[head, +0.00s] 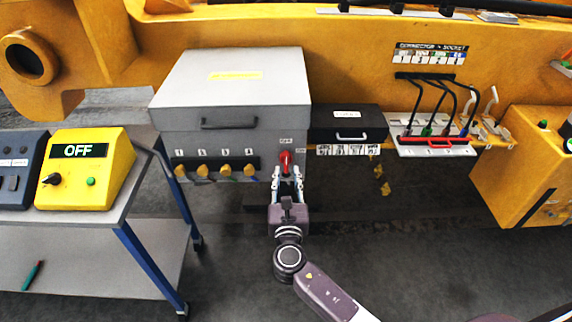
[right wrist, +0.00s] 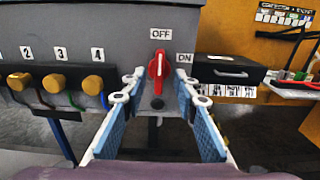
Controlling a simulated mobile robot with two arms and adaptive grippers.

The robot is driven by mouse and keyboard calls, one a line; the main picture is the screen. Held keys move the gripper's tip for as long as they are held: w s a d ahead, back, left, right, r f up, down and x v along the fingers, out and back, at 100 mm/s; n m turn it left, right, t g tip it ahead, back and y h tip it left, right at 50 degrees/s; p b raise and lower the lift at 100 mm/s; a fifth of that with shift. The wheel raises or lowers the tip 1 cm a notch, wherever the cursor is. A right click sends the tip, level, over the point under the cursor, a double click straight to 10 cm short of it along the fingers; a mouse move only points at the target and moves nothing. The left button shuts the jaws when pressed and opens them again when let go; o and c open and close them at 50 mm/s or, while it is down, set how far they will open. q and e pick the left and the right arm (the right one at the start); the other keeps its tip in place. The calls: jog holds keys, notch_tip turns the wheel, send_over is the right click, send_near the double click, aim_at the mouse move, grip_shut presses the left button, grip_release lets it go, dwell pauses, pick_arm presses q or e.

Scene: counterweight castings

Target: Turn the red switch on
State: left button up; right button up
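The red switch (head: 286,160) is on the right end of the front of a large grey box (head: 236,90). In the right wrist view the red switch (right wrist: 158,68) stands vertical, its upper end below the OFF label (right wrist: 160,34). The ON label (right wrist: 184,58) is to its upper right. My right gripper (head: 287,173) is open in front of the switch. In the right wrist view its blue-padded fingers (right wrist: 160,85) are spread left and right of the switch, with gaps on both sides. My left gripper is not in view.
Several yellow knobs (head: 226,170) are left of the switch. A black drawer box (head: 346,122) is close on its right. Farther right is a connector panel (head: 435,146) with black cables. A cart (head: 150,225) carries a yellow box (head: 85,168) with an OFF display.

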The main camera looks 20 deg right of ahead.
aim_at(286, 163)
jog(key=shift+x, duration=2.05)
jog(key=shift+c, duration=0.6)
grip_shut()
